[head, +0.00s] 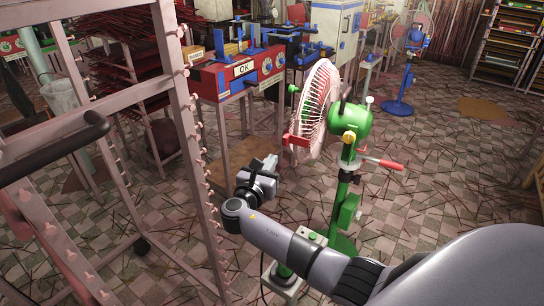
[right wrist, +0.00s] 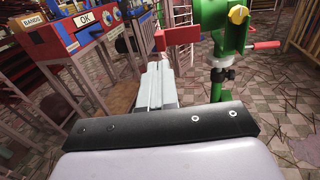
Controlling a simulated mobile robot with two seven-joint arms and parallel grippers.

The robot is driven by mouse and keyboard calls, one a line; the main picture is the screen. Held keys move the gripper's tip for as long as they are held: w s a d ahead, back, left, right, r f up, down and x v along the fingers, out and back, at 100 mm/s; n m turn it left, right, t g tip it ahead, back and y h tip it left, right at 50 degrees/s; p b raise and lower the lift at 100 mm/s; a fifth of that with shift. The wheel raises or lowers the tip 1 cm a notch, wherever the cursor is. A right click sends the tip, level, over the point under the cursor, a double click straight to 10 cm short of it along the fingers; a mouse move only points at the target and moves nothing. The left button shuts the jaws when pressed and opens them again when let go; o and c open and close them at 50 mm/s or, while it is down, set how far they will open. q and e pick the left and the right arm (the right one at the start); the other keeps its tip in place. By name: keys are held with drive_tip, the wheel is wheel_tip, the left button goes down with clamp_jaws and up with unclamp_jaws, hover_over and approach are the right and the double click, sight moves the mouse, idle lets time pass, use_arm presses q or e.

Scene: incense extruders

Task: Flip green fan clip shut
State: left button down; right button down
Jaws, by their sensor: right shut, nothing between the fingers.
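The green fan (head: 350,125) stands on a green post in the middle of the head view, its round pale grille facing left. A red clip (head: 296,140) sits at the lower left rim of the grille. It shows as a red block (right wrist: 160,40) with a red bar (right wrist: 182,35) in the right wrist view. I cannot tell whether it is open or shut. My right gripper (head: 270,162) is below and left of the red clip, apart from it in the head view. Its fingers (right wrist: 157,68) are shut and empty, pointing toward the clip in the right wrist view. My left gripper is not in view.
A metal rack (head: 190,130) with pegs stands close at the left. A red and blue machine marked OK (head: 240,75) stands behind the gripper. A red-handled lever (head: 383,163) sticks out right of the fan post. A blue fan (head: 400,85) stands far back. The floor at right is open.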

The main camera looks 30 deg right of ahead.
drive_tip(key=v, duration=0.7)
drive_tip(key=shift+s, duration=0.2)
